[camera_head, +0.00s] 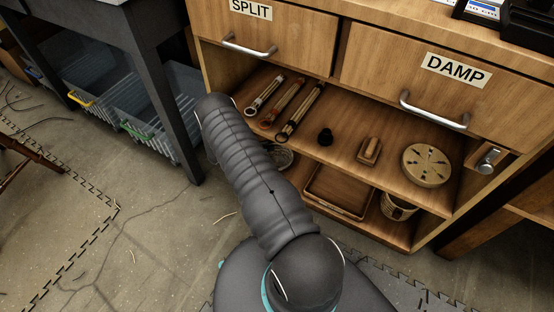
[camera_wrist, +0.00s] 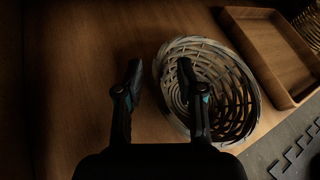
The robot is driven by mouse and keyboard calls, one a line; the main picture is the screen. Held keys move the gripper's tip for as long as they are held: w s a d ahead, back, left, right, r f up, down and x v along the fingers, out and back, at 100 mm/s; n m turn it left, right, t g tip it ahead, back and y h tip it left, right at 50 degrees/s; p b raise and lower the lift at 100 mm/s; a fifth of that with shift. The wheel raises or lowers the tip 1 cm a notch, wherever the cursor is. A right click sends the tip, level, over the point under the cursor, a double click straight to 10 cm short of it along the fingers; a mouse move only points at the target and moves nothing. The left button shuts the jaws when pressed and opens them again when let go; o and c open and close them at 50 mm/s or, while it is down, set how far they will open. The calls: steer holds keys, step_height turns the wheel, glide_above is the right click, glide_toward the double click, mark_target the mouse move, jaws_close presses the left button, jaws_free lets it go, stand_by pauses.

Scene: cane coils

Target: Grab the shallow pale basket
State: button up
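The shallow pale basket (camera_wrist: 238,88) is a round woven bowl on the wooden lower shelf, right of centre in the wrist view. In the head view only a piece of the basket (camera_head: 284,158) shows beside my arm. My gripper (camera_wrist: 159,76) is open, with its fingers apart. The right finger overlaps the basket's inside, and the left finger is outside its left rim, over bare shelf. The rim lies between the fingers in the picture. I cannot tell whether either finger touches it. My gripper is hidden in the head view.
A wooden tray (camera_wrist: 265,50) lies close right of the basket. A wicker container (camera_head: 397,207) stands beyond the tray. The shelf above (camera_head: 345,133) holds several tools, a black knob, a wooden block and a round lid. Bare shelf lies left of the basket.

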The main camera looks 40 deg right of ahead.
steer(key=shift+s+d+f, duration=0.1)
steer(key=shift+d+f, duration=0.1)
steer(key=shift+d, duration=0.35)
jaws_close()
steer(key=shift+r, duration=0.1)
